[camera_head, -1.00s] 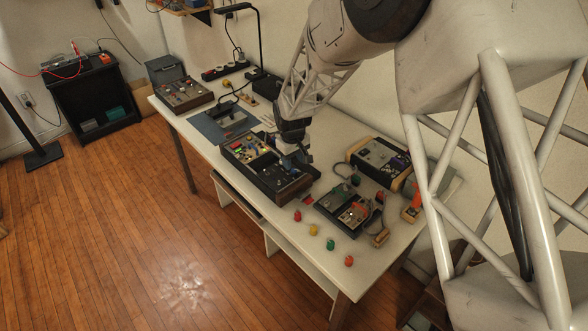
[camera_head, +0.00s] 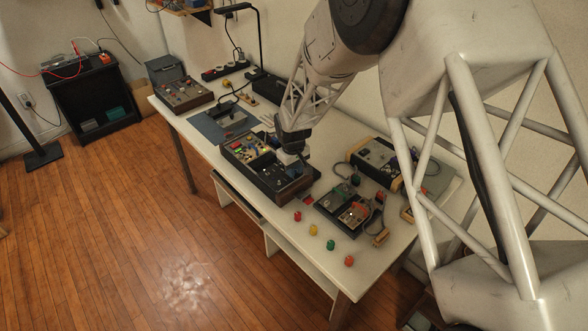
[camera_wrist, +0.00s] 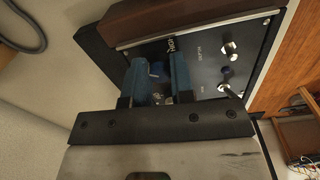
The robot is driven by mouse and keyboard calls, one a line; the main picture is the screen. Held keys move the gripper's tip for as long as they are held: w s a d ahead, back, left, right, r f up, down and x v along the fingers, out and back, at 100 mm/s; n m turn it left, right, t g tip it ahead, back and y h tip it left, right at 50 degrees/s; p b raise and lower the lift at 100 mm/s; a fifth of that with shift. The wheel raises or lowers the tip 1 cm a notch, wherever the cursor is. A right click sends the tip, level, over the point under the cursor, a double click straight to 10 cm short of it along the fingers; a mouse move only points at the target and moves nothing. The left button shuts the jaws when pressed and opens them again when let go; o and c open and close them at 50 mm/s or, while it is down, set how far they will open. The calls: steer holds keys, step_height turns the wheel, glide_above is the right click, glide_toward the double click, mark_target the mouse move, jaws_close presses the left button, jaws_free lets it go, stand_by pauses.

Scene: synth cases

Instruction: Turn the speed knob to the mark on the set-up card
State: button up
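A dark control box with wooden sides (camera_head: 270,179) stands on the white table, with small knobs and colored parts on its panel. My gripper (camera_head: 291,158) is over the right part of this box. In the wrist view, my gripper (camera_wrist: 157,78) has two blue fingers set apart, pointing down at the black panel (camera_wrist: 205,72). A small dark part with a pale line shows between the fingers; I cannot tell whether they touch it. Two silvery controls (camera_wrist: 229,50) and a dark blue button sit to the right. The panel lettering is upside down. I cannot make out the set-up card or identify the speed knob.
A smaller dark box (camera_head: 341,208) and red, yellow and green caps (camera_head: 313,230) lie to the right, near the table's front edge. Another device (camera_head: 376,156) stands behind. A blue-grey mat (camera_head: 218,125) and a wooden-sided box (camera_head: 184,95) are at the left.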

jaws_close()
steer(key=shift+m, duration=1.6)
steer(key=o, duration=0.6)
jaws_free()
steer(key=shift+o, duration=0.2)
steer(key=shift+n, duration=0.4)
